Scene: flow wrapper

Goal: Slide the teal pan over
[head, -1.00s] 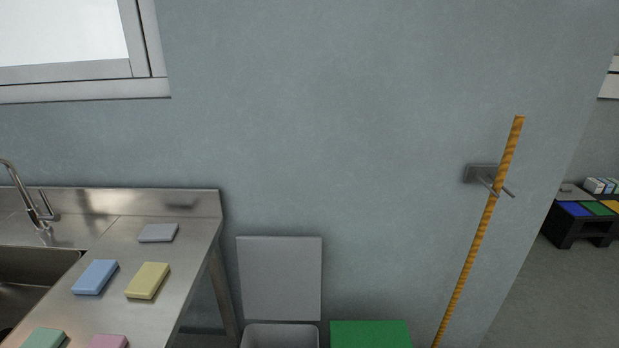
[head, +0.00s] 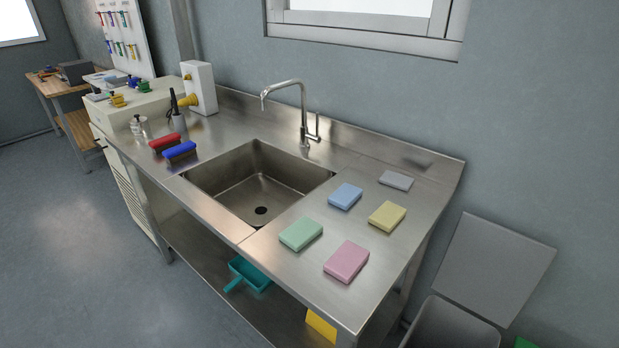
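A teal pan (head: 251,274), shaped like a dustpan with a short handle, lies on the lower shelf (head: 207,263) under the steel sink table. Its handle points to the front left, near the shelf's front edge. The table top partly hides its back side. My gripper is not in view.
The steel table top (head: 290,279) above has a sink basin (head: 260,184), several coloured sponges (head: 346,262) and two brushes (head: 180,152). A yellow item (head: 321,327) shows at the shelf's right. A grey bin (head: 450,326) stands to the right. The floor (head: 75,235) in front is clear.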

